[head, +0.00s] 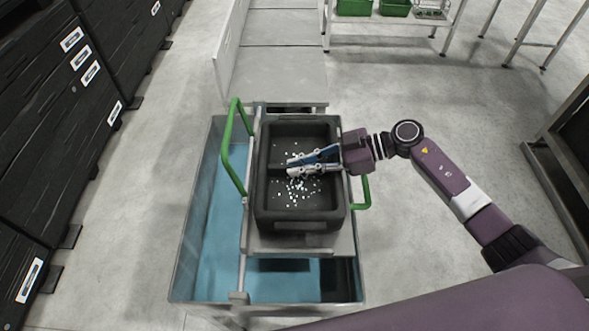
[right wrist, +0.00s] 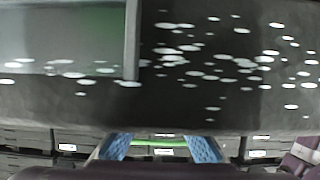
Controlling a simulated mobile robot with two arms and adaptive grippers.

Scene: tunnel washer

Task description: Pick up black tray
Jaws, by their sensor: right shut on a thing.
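The black tray (head: 269,215) is a deep rectangular box with white bits scattered on its floor. It appears over a grey platform with green handles; I cannot tell whether it touches it. My right gripper (head: 290,166) reaches in from the right across the tray's right wall, its blue-and-silver fingers over the inside. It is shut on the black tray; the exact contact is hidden. In the right wrist view the dark speckled tray surface (right wrist: 200,105) fills the top, with the blue finger pads (right wrist: 160,150) below. My left gripper is not in view.
A grey-rimmed bin with a blue inside (head: 207,255) lies around and below the platform. Green handles (head: 227,165) flank the tray. Black cabinets (head: 45,130) line the left. A shelf with green crates (head: 395,7) stands at the back. The floor at right is partly clear.

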